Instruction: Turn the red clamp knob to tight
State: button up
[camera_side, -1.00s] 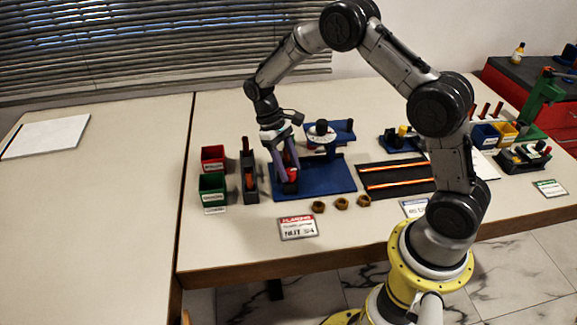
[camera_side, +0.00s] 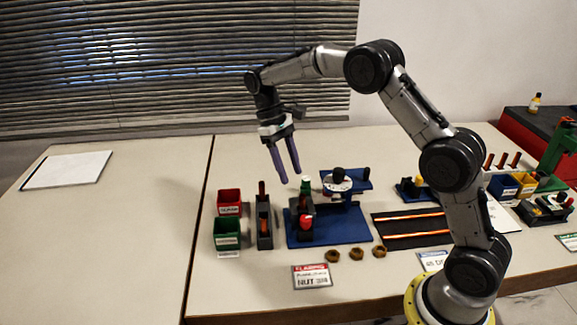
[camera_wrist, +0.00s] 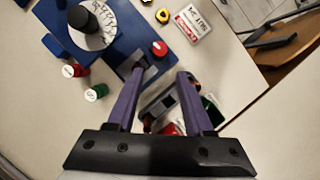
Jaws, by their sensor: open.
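The red clamp knob (camera_side: 306,221) sits low on the front of a dark clamp fixture on the blue base plate (camera_side: 340,238). In the wrist view a red knob (camera_wrist: 160,48) shows at the plate's edge, with a small pale mark on it. I cannot read any tight marking. My gripper (camera_side: 288,178) is open and empty, pointing down above the fixture and clear of the knob. Its two purple fingers (camera_wrist: 157,85) are spread apart in the wrist view, with the knob beyond them. A green-topped cylinder (camera_side: 306,185) stands behind the fixture.
A white dial (camera_side: 336,184) with a black knob stands at the plate's back. A dark block (camera_side: 264,238), a red bin (camera_side: 229,208) and a green bin (camera_side: 227,241) are to the left. Brass nuts (camera_side: 357,253) and a sign (camera_side: 312,277) lie in front. The far left table is mostly clear.

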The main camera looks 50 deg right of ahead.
aim_at(305, 218)
jog(key=shift+w+r, duration=0.1)
jog(key=shift+r, duration=0.15)
jog(key=s+f, duration=0.1)
jog(key=f, duration=0.3)
jog(key=s+f+n, duration=0.1)
jog(key=s+f, duration=0.1)
jog(key=f, duration=0.2)
jog(key=s+f+n, duration=0.1)
jog(key=s+f, duration=0.1)
jog(key=f, duration=0.3)
jog(key=shift+s+a+h, duration=0.1)
jog(key=shift+s+h, duration=0.1)
jog(key=shift+h, duration=0.1)
